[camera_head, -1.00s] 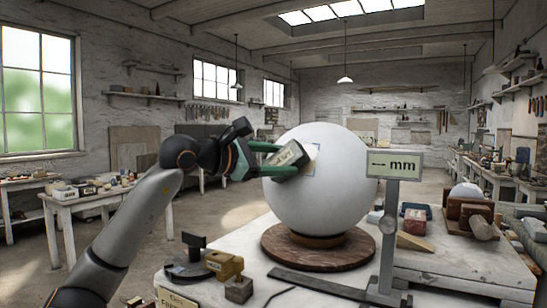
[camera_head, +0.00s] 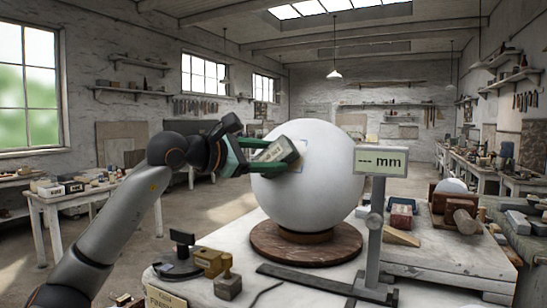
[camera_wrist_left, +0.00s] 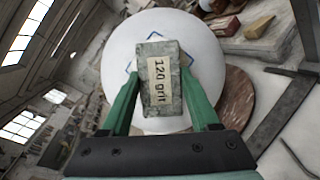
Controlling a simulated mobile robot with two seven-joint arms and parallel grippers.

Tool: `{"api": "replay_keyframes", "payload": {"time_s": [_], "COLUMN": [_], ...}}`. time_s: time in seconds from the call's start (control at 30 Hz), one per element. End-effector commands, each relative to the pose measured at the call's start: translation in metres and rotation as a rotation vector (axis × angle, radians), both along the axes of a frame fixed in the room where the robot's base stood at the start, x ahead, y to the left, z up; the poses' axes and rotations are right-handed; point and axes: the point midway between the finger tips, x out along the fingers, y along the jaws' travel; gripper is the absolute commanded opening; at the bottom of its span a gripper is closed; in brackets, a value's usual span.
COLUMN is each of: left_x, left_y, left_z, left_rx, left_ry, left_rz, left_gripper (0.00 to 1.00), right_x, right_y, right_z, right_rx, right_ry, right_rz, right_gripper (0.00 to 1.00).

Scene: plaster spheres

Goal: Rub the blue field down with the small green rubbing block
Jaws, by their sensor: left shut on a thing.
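A large white plaster sphere (camera_head: 325,185) stands on a round brown base (camera_head: 340,246). My left gripper (camera_head: 268,157) is shut on the small green-grey rubbing block (camera_head: 275,151) at the sphere's left front side. In the left wrist view the block (camera_wrist_left: 158,82) lies between the two green fingers, with a label reading "120 grit". Parts of a thin blue outline, the blue field (camera_wrist_left: 130,66), show on the sphere on both sides of the block; the block hides most of it. I cannot tell whether the block touches the sphere. My right gripper is not in view.
A grey stand with a display reading "--- mm" (camera_head: 382,161) rises close to the sphere's right. Small blocks (camera_head: 228,286) and a yellow-brown piece (camera_head: 208,261) lie at the front left of the white table (camera_head: 455,262). A wooden wedge (camera_head: 402,237) lies at right.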

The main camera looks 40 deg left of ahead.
Motion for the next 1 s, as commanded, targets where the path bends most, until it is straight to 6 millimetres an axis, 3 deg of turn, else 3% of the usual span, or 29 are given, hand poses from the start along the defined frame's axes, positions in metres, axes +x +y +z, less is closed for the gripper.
{"api": "replay_keyframes", "payload": {"time_s": [0.43,1.0], "left_x": [-0.010,0.001], "left_y": [0.016,-0.001], "left_z": [-0.015,0.003], "left_rx": [-0.001,0.000], "left_ry": [0.000,-0.001], "left_rz": [0.003,0.000], "left_gripper": [0.00,0.00], "right_x": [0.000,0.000], "right_y": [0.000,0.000], "right_z": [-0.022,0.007], "right_rx": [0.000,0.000], "right_ry": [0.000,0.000], "right_rz": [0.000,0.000], "right_gripper": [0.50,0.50]}}
